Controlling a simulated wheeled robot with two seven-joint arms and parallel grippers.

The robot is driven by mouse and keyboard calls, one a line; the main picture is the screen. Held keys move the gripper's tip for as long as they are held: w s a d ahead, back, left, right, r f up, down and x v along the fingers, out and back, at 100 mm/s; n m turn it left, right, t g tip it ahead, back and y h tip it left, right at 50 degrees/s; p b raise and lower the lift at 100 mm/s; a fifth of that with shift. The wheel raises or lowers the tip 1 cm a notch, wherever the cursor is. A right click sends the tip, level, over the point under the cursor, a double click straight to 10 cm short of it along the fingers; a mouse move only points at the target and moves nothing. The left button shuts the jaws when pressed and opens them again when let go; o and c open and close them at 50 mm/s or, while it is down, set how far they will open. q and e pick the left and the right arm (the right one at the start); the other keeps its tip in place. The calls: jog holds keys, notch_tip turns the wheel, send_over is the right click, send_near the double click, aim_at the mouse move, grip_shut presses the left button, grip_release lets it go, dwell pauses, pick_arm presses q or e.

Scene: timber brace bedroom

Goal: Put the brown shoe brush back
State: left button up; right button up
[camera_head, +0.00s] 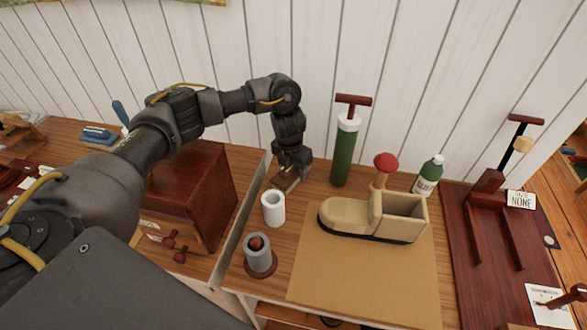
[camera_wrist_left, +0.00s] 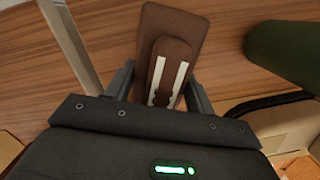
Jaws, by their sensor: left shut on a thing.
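The brown shoe brush (camera_wrist_left: 172,28) shows in the left wrist view as a flat brown block with a raised rounded handle. My left gripper (camera_wrist_left: 160,88) is shut on that handle, with one finger on each side. In the head view, my left gripper (camera_head: 291,178) is low over the wooden bench, left of the green pump and behind the white cup. The brush (camera_head: 283,181) is mostly hidden there by the fingers. I cannot tell whether it touches the bench top. My right gripper is not seen in the head view.
A shoe-shaped wooden box (camera_head: 345,217) stands on a tan mat (camera_head: 340,275). Close by are a green pump (camera_head: 343,158), a white cup (camera_head: 273,208), a grey cylinder (camera_head: 257,252) and a green bottle (camera_head: 428,176). A reddish cabinet (camera_head: 205,195) stands left; a dark red board (camera_head: 500,265) lies right.

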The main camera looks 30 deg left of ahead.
pick_arm(q)
jog(key=shift+f, duration=0.15)
jog(key=o, duration=1.3)
jog(key=shift+r, duration=0.45)
jog(key=r, duration=0.3)
jog(key=s+r, duration=0.1)
jog(key=r, duration=0.7)
jog(key=shift+s+a+r+p, duration=0.1)
jog(key=shift+s+r+p, duration=0.15)
jog(key=shift+p, duration=0.15)
